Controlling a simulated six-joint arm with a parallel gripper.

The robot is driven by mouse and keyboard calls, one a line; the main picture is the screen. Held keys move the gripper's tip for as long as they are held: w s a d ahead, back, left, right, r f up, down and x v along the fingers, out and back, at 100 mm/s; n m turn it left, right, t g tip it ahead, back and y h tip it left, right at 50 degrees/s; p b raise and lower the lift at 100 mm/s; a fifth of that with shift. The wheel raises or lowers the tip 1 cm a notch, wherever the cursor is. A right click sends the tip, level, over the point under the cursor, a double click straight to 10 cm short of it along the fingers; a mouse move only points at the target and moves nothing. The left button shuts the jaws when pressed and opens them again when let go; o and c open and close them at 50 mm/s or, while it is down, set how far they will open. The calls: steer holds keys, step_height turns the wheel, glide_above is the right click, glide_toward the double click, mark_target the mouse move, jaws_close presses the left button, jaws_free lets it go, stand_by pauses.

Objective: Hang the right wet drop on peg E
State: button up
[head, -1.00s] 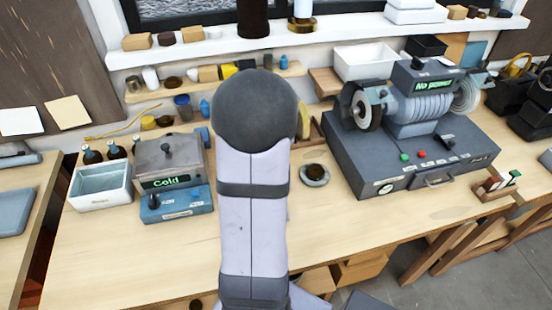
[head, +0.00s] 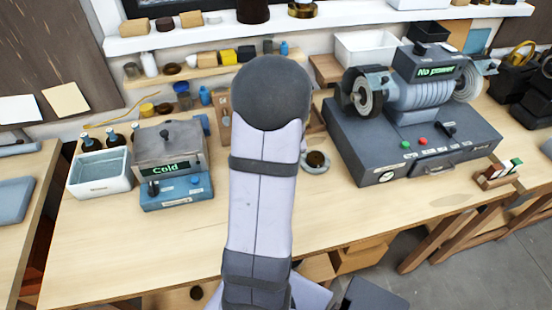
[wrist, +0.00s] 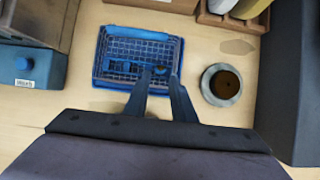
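My gripper (wrist: 160,80) points down over a blue mesh basket (wrist: 101,68) in the wrist view. Its two dark fingers are apart, with a gap between them. A small dark piece (wrist: 160,70) shows at the basket's mesh between the fingertips and does not look gripped. Another dark, blurred patch (wrist: 120,66) shows left of it in the basket. I cannot tell for sure that either is a wet drop. Peg E cannot be made out in either view. In the head view my arm hides the gripper and the basket.
A cup of dark liquid (wrist: 222,83) stands right of the basket. The blue-based heater reading "Cold" (head: 175,190) and a white bin (head: 100,188) stand left. A large grey machine reading "No power" (head: 425,160) stands right. The front bench top is clear.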

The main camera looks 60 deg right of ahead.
steer(key=shift+b+x, duration=1.1)
steer(key=shift+x, duration=1.3)
steer(key=shift+c, duration=0.2)
steer(key=c, duration=0.3)
steer(key=shift+r, duration=0.1)
step_height(320, 180, up, 7)
steer(key=p, duration=0.7)
steer(key=shift+r+p, duration=0.2)
steer(key=shift+p, duration=0.15)
